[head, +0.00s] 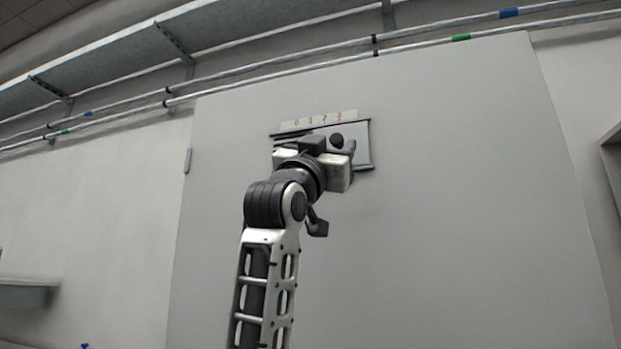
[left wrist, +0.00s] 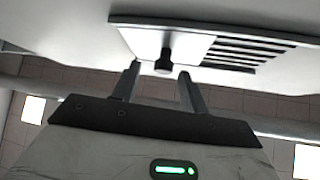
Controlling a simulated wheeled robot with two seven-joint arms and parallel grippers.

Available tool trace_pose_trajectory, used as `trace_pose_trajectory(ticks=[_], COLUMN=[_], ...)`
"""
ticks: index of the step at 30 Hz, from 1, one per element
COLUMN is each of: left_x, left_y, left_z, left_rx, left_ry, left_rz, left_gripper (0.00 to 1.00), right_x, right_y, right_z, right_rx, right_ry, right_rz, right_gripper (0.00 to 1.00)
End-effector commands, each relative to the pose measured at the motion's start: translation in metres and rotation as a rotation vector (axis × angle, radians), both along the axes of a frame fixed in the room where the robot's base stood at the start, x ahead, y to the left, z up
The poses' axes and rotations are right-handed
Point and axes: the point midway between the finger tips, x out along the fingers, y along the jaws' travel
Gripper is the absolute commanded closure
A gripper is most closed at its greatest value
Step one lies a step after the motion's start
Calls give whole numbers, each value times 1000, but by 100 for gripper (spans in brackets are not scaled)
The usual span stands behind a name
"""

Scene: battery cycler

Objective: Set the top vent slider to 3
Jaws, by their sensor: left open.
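The vent (head: 364,150) is a dark-framed panel high on a large pale grey cabinet door, with a row of small numbered labels (head: 318,118) above it. The digits are too small to read surely. Its dark slider knob (head: 336,141) shows just above my left gripper (head: 331,146), which hides much of the vent. In the left wrist view the knob (left wrist: 164,64) sticks out from the white vent plate (left wrist: 150,42), with dark slots to its right. The left gripper (left wrist: 158,72) is open, its fingertips on either side of the knob, with gaps showing. My right gripper is not in view.
The flat cabinet door (head: 440,230) is clear around the vent. A small handle (head: 188,160) is on its left edge. Pipes (head: 420,45) and a shelf (head: 200,30) run above. Another shelf (head: 25,292) is at lower left.

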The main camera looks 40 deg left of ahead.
Motion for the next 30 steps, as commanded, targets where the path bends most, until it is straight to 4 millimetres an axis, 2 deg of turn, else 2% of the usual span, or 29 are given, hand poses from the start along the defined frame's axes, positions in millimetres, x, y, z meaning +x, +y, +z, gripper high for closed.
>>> trace_pose_trajectory(ticks=[1,6,15,21,30], left_x=[-9,-41,-84,-96,-97], left_y=[0,-2,-6,-7,-7], left_z=[-14,-44,-82,-91,-91], left_rx=[1,2,2,0,1], left_ry=[-3,-4,-1,1,2], left_rz=[1,1,-1,0,-1], left_gripper=[56,56,56,56,56], right_x=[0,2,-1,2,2], right_y=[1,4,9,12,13], right_z=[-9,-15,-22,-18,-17], right_rx=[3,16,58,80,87], right_ry=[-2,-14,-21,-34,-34], right_rz=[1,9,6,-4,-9], right_gripper=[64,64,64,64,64])
